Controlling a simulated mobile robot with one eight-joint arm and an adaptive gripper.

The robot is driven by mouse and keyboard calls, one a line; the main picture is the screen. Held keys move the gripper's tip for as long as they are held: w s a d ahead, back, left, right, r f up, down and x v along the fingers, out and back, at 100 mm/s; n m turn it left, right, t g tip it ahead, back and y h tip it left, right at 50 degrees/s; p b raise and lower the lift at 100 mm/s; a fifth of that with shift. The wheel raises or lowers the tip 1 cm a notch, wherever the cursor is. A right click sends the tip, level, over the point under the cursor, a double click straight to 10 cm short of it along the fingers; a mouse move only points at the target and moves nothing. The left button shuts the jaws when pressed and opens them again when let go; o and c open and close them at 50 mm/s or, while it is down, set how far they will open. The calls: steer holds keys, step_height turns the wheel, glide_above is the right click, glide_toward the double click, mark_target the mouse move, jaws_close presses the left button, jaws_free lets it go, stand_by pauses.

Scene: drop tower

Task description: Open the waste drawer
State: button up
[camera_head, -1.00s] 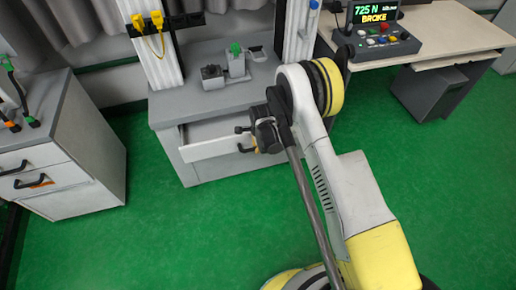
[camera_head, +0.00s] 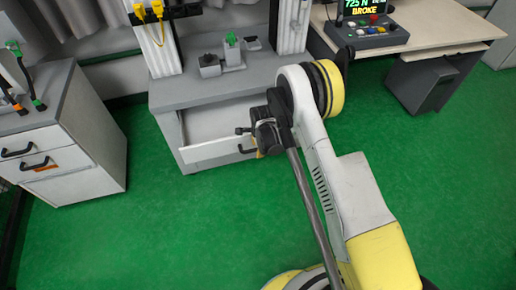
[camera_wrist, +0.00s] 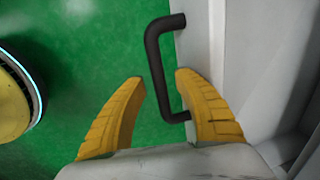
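The white drawer (camera_head: 212,150) in the grey base under the tower stands partly pulled out, its inside showing. Its black handle (camera_head: 245,149) is on the front, partly behind my gripper (camera_head: 262,152). In the wrist view, the handle (camera_wrist: 156,72) is a black loop on the pale drawer front (camera_wrist: 200,40). My gripper's two yellow fingers (camera_wrist: 160,100) are apart. The right finger reaches into the loop, between the bar and the drawer front; the left finger is on the bar's outer side with a gap. Contact between the right finger and the bar cannot be told.
A grey cabinet (camera_head: 85,135) with black-handled drawers stands at the left. A desk (camera_head: 430,30) with a control box (camera_head: 368,32) and a dark pedestal (camera_head: 425,85) is at the right. Green floor (camera_head: 180,230) is clear in front of the drawer.

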step_height(320, 180, up, 12)
steer(key=s, duration=0.2)
steer(key=shift+s+d, duration=0.15)
steer(key=shift+d, duration=0.15)
stand_by(0.5)
steer(key=s+d+r+n+t, duration=0.1)
steer(key=s+d+r+n, duration=0.2)
steer(key=r, duration=0.6)
steer(key=s+d+r+n+t, duration=0.1)
steer(key=s+d+r+n, duration=0.2)
steer(key=r, duration=0.5)
steer(key=s+d+r+n, duration=0.1)
steer(key=s+d+r, duration=0.3)
steer(key=r, duration=0.5)
steer(key=s+d+r+n+t, duration=0.1)
steer(key=s+d+n, duration=0.3)
steer(key=s, duration=0.4)
steer(key=s+d+r+n+t, duration=0.2)
steer(key=s+d+r+n, duration=0.1)
steer(key=s, duration=0.6)
steer(key=shift+s+d+r+n+h, duration=0.15)
steer(key=shift+d+r+n+h, duration=0.2)
steer(key=shift+d+r, duration=0.25)
